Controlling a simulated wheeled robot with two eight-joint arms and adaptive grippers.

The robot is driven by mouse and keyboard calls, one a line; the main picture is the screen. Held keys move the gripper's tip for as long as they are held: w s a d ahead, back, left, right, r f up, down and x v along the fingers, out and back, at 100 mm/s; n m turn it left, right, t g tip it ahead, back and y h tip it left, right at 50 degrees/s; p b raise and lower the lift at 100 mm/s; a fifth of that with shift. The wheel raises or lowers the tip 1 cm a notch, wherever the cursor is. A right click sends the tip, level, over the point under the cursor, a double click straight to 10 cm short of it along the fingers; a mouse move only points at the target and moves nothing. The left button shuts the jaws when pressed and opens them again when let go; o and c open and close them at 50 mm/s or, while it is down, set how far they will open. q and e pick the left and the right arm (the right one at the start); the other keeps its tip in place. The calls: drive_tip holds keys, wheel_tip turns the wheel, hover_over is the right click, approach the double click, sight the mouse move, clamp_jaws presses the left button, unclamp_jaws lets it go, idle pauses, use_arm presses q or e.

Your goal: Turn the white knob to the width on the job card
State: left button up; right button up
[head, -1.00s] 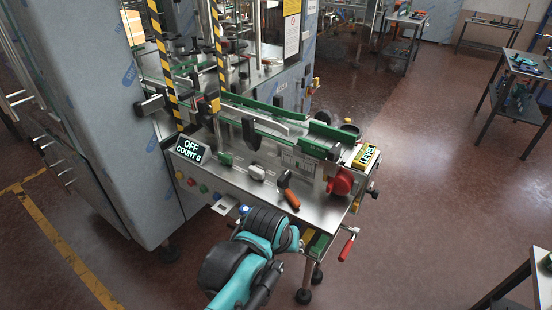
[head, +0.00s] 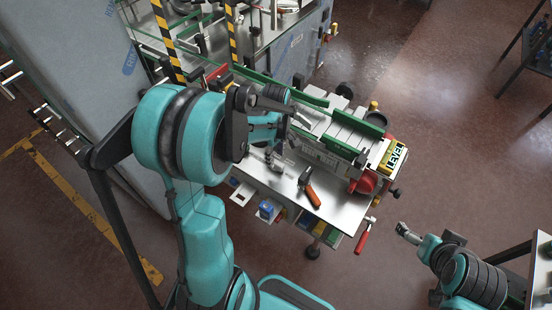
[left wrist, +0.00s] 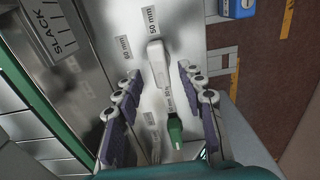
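In the left wrist view the white knob (left wrist: 157,62) is a long rounded bar on a metal panel. A 60 mm label (left wrist: 125,50) and a 50 mm label (left wrist: 149,20) stand near its far end. My left gripper (left wrist: 160,72) is open, its fingers apart on either side of the knob, with no clear contact. In the head view my left gripper (head: 277,148) is over the machine's front panel and the knob is not clearly visible there. My right gripper (head: 404,231) is at the lower right, away from the machine; its finger opening is too small to judge. No job card is readable.
A green knob (left wrist: 174,130) sits close to the white one. An orange-handled tool (head: 309,187) lies on the panel. Open floor lies beyond.

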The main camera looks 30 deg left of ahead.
sight(276, 165)
use_arm(q)
drive_tip(key=shift+w+f, duration=0.1)
drive_tip(key=shift+f, duration=1.2)
clamp_jaws()
